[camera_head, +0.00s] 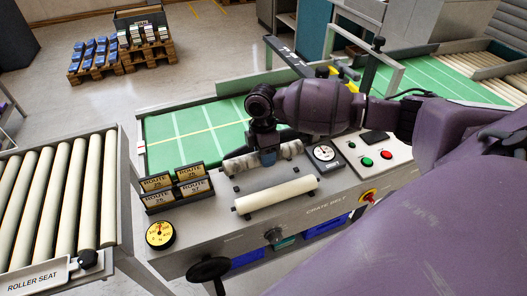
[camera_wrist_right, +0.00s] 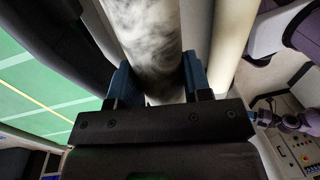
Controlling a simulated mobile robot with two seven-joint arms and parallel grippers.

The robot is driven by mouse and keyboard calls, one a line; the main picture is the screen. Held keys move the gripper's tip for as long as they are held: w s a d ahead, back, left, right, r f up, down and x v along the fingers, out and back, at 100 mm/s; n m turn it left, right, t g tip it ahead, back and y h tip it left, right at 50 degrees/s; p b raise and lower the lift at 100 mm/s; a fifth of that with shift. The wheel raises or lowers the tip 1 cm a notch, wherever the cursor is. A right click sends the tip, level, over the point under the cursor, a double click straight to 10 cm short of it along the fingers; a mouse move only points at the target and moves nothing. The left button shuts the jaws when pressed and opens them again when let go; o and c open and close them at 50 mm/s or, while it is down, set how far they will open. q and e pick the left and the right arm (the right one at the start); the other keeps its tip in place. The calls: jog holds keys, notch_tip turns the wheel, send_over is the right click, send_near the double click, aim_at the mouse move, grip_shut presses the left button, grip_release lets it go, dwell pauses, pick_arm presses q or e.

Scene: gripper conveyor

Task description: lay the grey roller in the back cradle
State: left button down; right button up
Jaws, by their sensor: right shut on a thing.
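The grey roller (camera_head: 238,165), mottled pale and dark, lies crosswise on the conveyor panel side nearest the green belt. My right gripper (camera_head: 267,157) comes down from above and is shut around its middle. In the right wrist view, the blue fingers (camera_wrist_right: 156,82) stand on either side of the grey roller (camera_wrist_right: 152,40). The back cradle is mostly hidden under the roller and gripper; I cannot tell whether the roller touches it. A cream roller (camera_head: 275,195) lies in front, roughly parallel and apart; it also shows in the right wrist view (camera_wrist_right: 235,40). My left gripper is not in view.
Route cards (camera_head: 178,187) and a yellow dial (camera_head: 160,234) stand to the left. A white gauge (camera_head: 324,154) and a button panel (camera_head: 374,152) are on the right. The green belt (camera_head: 190,130) lies behind, clear at its left part. A roller table (camera_head: 62,200) is at far left.

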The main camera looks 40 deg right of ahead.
aim_at(265, 173)
jog(key=shift+f+b, duration=0.3)
jog(key=shift+f, duration=1.15)
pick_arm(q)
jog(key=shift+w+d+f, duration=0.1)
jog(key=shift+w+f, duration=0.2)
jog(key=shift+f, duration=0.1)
pick_arm(e)
jog(key=shift+f, duration=0.95)
jog(key=o, duration=1.1)
jog(key=shift+o, duration=0.2)
jog(key=r, duration=0.3)
jog(key=w+r, duration=0.1)
jog(key=r, duration=0.2)
jog(key=r+p, duration=0.1)
jog(key=r, duration=0.2)
jog(key=shift+w+d+r, duration=0.15)
jog(key=shift+r, duration=0.2)
jog(key=shift+w+r, duration=0.1)
jog(key=shift+r, duration=0.45)
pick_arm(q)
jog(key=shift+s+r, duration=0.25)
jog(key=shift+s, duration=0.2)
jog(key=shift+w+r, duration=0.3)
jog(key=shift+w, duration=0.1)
